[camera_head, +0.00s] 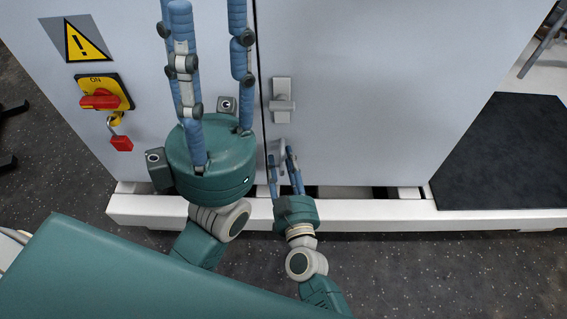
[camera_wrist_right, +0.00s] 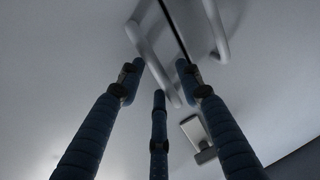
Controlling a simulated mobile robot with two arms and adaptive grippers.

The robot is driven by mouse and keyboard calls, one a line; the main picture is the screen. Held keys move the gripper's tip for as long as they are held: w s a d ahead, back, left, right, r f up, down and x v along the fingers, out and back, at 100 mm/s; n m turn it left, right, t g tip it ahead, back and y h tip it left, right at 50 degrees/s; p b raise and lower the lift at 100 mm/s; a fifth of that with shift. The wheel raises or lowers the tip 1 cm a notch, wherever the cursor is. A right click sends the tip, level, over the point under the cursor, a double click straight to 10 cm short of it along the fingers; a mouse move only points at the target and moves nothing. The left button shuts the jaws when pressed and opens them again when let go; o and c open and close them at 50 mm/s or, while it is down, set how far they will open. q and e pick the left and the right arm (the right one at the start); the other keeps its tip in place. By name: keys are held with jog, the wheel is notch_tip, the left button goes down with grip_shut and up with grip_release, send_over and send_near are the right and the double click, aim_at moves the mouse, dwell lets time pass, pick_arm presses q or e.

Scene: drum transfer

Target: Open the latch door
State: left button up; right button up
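The grey cabinet door (camera_head: 360,90) stands closed, with a thin dark seam on its left. A grey latch (camera_head: 282,104) is mounted on it near the seam and also shows in the right wrist view (camera_wrist_right: 196,131). Below it, a pale handle (camera_head: 279,146) is partly hidden by my right gripper (camera_head: 282,160). In the right wrist view, my right gripper's blue fingers are apart, with a curved handle bar (camera_wrist_right: 152,62) just beyond and between the tips. Contact cannot be told. My left gripper (camera_head: 208,30), nearer the camera, has spread fingers; their tips are out of frame.
A red-and-yellow switch (camera_head: 102,97), a red padlock (camera_head: 121,143) and a warning sign (camera_head: 80,42) are on the left panel. A white base ledge (camera_head: 400,213) runs along the bottom. A dark mat-like surface (camera_head: 505,150) lies at right. Speckled floor is clear in front.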

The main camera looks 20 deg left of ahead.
jog(key=shift+w+a, duration=0.2)
jog(key=shift+w, duration=0.1)
grip_shut()
jog(key=shift+s, duration=0.15)
